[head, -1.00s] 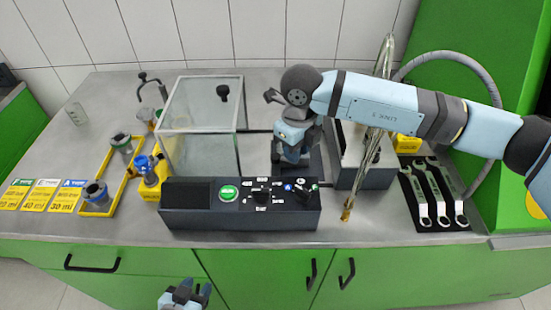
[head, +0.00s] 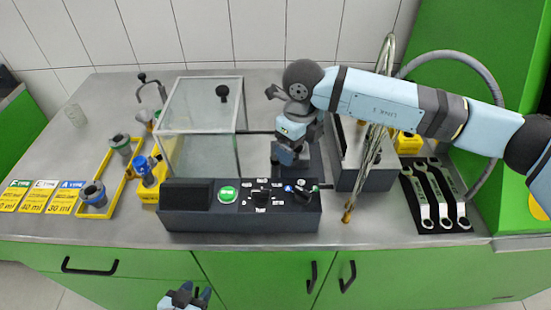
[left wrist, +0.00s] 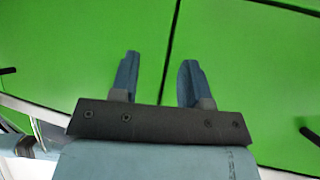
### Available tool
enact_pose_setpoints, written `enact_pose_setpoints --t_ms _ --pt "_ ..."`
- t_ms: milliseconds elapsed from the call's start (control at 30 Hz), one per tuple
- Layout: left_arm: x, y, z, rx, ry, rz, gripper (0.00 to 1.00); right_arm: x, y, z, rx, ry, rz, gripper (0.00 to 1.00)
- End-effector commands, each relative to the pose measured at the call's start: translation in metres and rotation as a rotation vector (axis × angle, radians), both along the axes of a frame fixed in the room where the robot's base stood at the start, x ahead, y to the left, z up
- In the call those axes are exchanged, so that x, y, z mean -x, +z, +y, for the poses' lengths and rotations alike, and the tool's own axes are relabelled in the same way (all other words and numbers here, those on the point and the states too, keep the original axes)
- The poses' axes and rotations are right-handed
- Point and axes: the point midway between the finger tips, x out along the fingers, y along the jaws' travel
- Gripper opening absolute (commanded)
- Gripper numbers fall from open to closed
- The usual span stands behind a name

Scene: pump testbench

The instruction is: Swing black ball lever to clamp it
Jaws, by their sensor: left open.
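A black ball (head: 222,91) on a short stem shows at the clear box (head: 202,147) in the head view. I cannot tell whether it is the ball lever or a knob of the box. My right gripper (head: 287,157) points down behind the control panel, right of the box. Its fingers are small and partly hidden, so I cannot tell whether it is shut or holds anything. My left gripper (head: 186,292) is low in front of the bench; in the left wrist view it (left wrist: 158,82) is open and empty, facing green doors.
The control panel (head: 240,222) with a green button stands at the bench's front. Wrenches (head: 435,195) lie on a black mat at right. A hanging hose (head: 367,165) is beside my right arm. Yellow trays (head: 120,180) with fittings stand at left.

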Motion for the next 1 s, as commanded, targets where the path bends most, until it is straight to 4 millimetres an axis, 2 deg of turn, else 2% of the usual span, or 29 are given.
enact_pose_setpoints --t_ms 367,1000 --pt "0.000 0.001 0.000 0.000 0.000 0.001 0.43 0.000 0.004 0.000 0.000 0.001 0.000 0.83" --pt "0.000 0.015 0.000 -0.001 0.000 0.002 0.43 0.000 0.054 0.000 -0.001 0.001 -0.001 0.83"
